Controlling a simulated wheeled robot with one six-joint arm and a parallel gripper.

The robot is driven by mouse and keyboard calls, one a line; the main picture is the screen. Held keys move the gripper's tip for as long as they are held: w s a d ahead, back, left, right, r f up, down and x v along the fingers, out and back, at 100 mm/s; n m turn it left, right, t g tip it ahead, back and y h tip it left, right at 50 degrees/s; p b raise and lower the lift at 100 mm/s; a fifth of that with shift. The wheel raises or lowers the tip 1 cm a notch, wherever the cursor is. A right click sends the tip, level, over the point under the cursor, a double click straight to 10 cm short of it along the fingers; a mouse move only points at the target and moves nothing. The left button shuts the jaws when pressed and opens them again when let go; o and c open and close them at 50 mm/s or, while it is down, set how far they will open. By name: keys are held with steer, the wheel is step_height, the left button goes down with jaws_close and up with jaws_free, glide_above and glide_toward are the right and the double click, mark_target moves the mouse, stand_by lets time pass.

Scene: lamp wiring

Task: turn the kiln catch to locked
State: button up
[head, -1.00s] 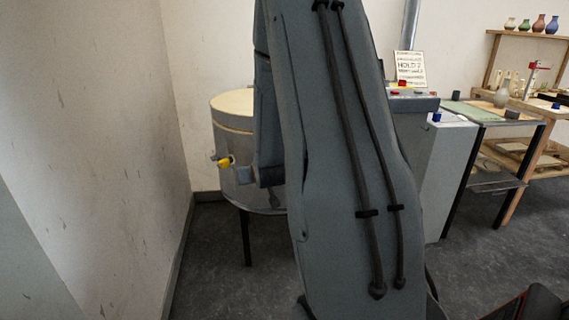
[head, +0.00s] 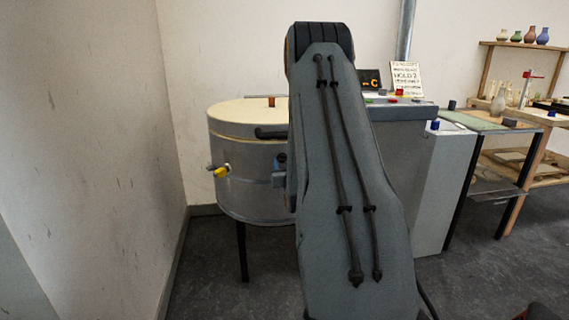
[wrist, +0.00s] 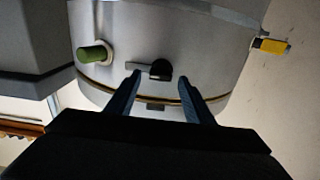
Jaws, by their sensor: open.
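The kiln (head: 240,180) is a round silver drum with a cream lid, left of centre in the head view. In the wrist view its curved wall (wrist: 205,45) fills the upper middle. A black knob with a short grey bar pointing left, seemingly the catch (wrist: 160,69), sits on that wall. My gripper (wrist: 159,80) is open, its two dark blue fingers on either side of the knob in the picture. Whether they touch it I cannot tell. In the head view my arm hides the catch and most of my gripper.
A yellow-handled fitting (head: 220,172) sticks out at the kiln's left; it also shows in the wrist view (wrist: 270,45). A green knob (wrist: 93,54) is left of the catch there. A grey control cabinet (head: 400,120) stands right of the kiln. A wall is close on the left.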

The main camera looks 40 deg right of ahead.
steer(key=shift+w+d, duration=0.35)
steer(key=shift+w, duration=0.25)
steer(key=c, duration=1.1)
steer(key=shift+o, duration=0.2)
